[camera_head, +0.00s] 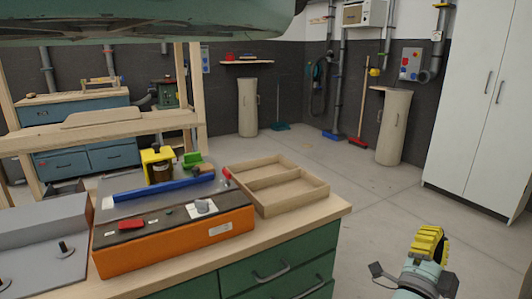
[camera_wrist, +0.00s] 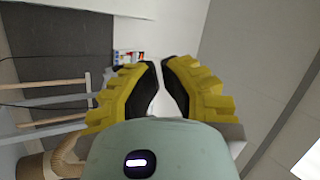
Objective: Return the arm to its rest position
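My gripper (camera_head: 430,245) shows at the lower right of the head view, out over the floor to the right of the green workbench and apart from it. Its ribbed yellow fingers are seen there from one side. In the wrist view, my gripper (camera_wrist: 160,65) has its two yellow fingers with black pads leaning toward each other. A narrow gap shows between the tips, and nothing is held in it. Much of my arm is outside the head view.
The green workbench (camera_head: 275,272) holds an orange-sided case (camera_head: 180,245) with tools and a wooden divided tray (camera_head: 320,190). A white cabinet (camera_head: 480,100) stands at right. A beige bin (camera_head: 393,125) stands against the back wall. The floor between is clear.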

